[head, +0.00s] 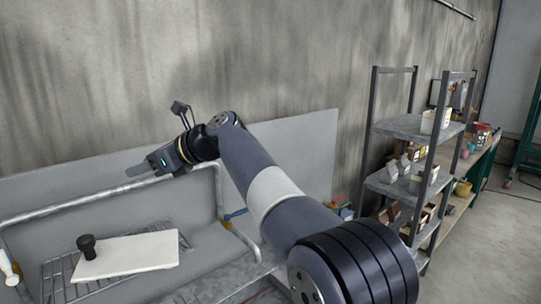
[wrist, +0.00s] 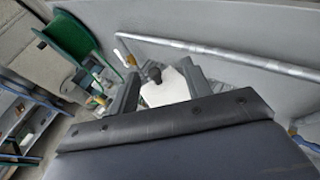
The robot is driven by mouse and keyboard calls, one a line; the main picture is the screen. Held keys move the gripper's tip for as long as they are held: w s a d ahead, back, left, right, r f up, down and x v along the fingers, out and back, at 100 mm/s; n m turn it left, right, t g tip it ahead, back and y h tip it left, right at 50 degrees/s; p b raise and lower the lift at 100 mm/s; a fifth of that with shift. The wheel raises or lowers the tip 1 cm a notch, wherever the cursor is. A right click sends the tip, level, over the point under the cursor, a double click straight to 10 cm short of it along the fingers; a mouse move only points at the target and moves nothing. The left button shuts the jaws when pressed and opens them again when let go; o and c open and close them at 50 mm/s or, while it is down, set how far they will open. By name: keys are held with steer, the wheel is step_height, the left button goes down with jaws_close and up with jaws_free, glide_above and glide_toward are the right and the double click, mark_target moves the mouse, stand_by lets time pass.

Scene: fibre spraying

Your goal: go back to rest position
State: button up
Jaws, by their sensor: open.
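My gripper (head: 140,182) is at the end of my arm, raised in front of the grey back panel and pointing left in the head view. In the wrist view my gripper (wrist: 162,82) shows two fingers spread apart with nothing held between them. A white board (head: 130,256) with a black knob (head: 87,244) lies on a wire rack below my gripper, clear of it. The white board (wrist: 165,90) also shows beyond the fingers in the wrist view, with the black knob (wrist: 154,74) at its edge.
A metal pipe rail (head: 90,199) runs along the work area, close below my gripper. A grey shelf unit (head: 405,127) with small boxes stands at the right. A green reel (wrist: 90,30) shows in the wrist view. Open floor (head: 500,230) lies at the far right.

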steer(key=w+d+f+m+t, duration=0.1)
steer(key=w+d+f+t, duration=0.1)
steer(key=w+d+f, duration=0.3)
steer(key=d+f, duration=0.3)
steer(key=d, duration=0.1)
steer(key=shift+d+m+h, duration=0.25)
steer(key=shift+m+h, duration=0.05)
steer(key=shift+m, duration=0.1)
steer(key=shift+s, duration=0.1)
